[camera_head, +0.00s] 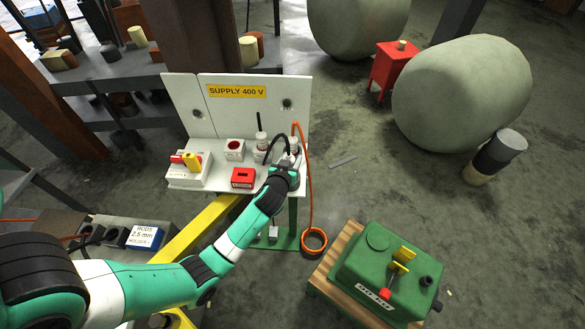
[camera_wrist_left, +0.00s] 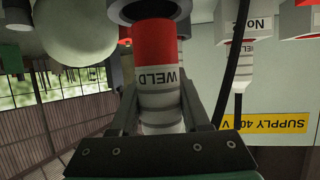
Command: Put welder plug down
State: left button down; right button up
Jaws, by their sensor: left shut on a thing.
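The welder plug (camera_wrist_left: 157,75) is red and white with the label WELD, and it sits between the two fingers of my left gripper (camera_wrist_left: 160,108) in the left wrist view. That view is upside down. The plug's red end meets a dark round part; I cannot tell whether it rests on it. In the head view my left gripper (camera_head: 291,165) is at the right end of the white supply bench (camera_head: 213,178), and its wrist hides most of the plug. An orange cable (camera_head: 308,190) rises by the gripper and drops to the floor. My right gripper is not in view.
A second plug (camera_head: 262,143) with a black cable stands just left of my gripper. A white socket (camera_head: 234,150), a red box (camera_head: 242,178) and a yellow-handled switch (camera_head: 190,162) are further left. The green welder (camera_head: 375,268) stands at the lower right.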

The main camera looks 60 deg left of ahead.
pick_arm(q)
jog(key=shift+w+a+f, duration=0.15)
jog(key=shift+w+f, duration=0.05)
jog(key=shift+f, duration=0.1)
notch_tip(320, 180, down, 3)
jog(key=shift+f+b, duration=0.1)
jog(key=shift+b, duration=0.6)
jog(key=shift+w, duration=0.1)
jog(key=shift+f, duration=0.15)
jog(key=shift+c, duration=1.9)
grip_release()
